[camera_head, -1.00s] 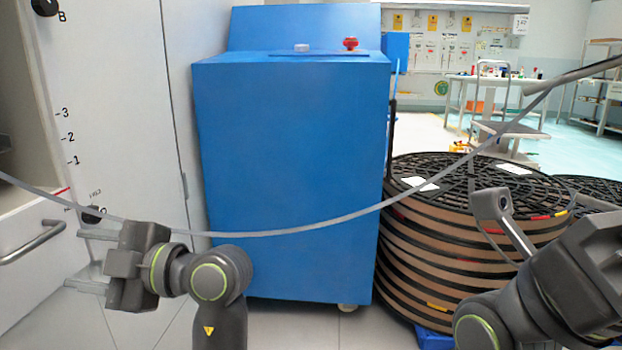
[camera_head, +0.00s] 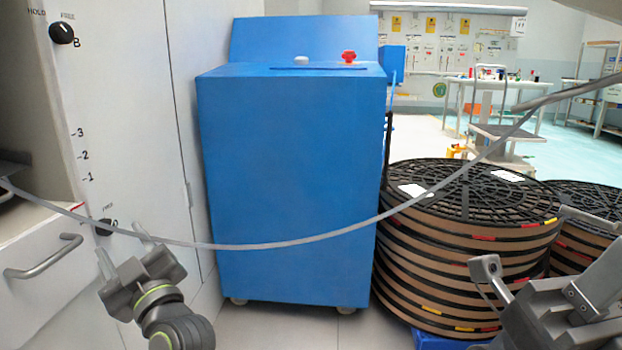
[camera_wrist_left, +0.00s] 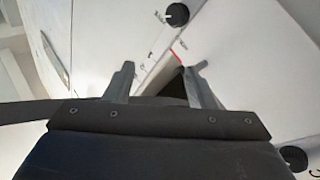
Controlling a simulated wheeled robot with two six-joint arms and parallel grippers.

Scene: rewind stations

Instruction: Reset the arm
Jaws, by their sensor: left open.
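A white panel (camera_head: 130,120) at the left of the head view carries a scale with marks 3, 2 and 1. A black knob (camera_head: 62,33) sits above the scale, and a smaller dark knob (camera_head: 103,227) sits below it. My left gripper (camera_head: 122,245) is open and empty, just below the lower knob in the picture; contact with the panel cannot be judged. Its fingers (camera_wrist_left: 160,85) point at the panel in the left wrist view, with a red line and a black knob (camera_wrist_left: 177,14) beyond.
A grey strip (camera_head: 270,245) sags across the view, near my left fingers in the picture. A blue cabinet (camera_head: 290,190) stands in the middle, with stacked reels (camera_head: 470,255) to its right. A drawer with a handle (camera_head: 45,262) is at lower left.

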